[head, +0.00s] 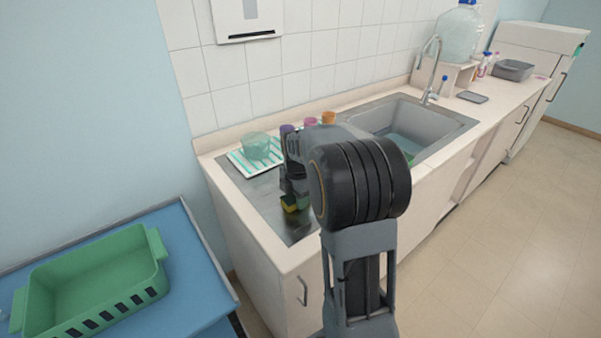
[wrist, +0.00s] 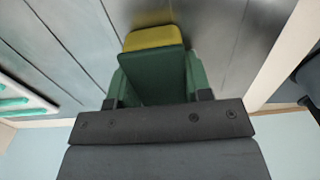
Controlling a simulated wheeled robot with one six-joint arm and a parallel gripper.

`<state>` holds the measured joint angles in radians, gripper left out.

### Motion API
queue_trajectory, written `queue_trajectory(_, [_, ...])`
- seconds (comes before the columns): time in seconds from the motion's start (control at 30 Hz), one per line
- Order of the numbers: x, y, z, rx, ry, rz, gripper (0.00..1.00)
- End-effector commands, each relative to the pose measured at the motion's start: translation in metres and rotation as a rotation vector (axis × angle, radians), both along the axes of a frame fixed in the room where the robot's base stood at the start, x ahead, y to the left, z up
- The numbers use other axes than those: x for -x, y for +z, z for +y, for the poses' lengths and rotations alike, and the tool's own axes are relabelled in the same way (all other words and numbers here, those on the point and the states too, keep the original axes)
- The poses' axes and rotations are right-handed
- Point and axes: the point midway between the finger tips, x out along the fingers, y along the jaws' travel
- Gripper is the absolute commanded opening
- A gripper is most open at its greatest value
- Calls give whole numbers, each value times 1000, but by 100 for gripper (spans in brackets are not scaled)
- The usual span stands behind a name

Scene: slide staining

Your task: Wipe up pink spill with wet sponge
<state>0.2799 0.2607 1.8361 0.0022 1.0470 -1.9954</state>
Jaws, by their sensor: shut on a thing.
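A sponge with a yellow side and a dark green side (head: 289,204) is low over the grey metal drainboard (head: 300,229) left of the sink. It also shows in the wrist view, where its yellow part (wrist: 153,38) is beyond the green part. My gripper (head: 292,198) is shut on the sponge, pointing down at the drainboard. A faint yellow reflection shows on the metal beside the sponge in the wrist view. I cannot tell whether the sponge touches the metal. No pink spill can be made out in either view; my arm hides part of the drainboard.
A striped mat (head: 240,163) with a glass bowl (head: 256,146) lies at the drainboard's back left. Purple (head: 286,129), pink (head: 310,122) and orange (head: 328,118) topped containers stand behind my arm. The sink (head: 405,130) is right. A green basket (head: 95,278) sits on a blue table.

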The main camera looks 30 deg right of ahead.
Motion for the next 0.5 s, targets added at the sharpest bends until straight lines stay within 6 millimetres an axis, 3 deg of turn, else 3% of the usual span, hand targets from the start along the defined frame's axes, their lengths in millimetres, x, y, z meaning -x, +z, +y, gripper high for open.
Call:
queue_trajectory(0.1, [-1, 6, -4, 2, 4, 0, 20])
queue_trajectory(0.2, [-1, 29, -3, 4, 6, -4, 20])
queue_trajectory(0.5, [-1, 54, -1, 3, 9, -1, 20])
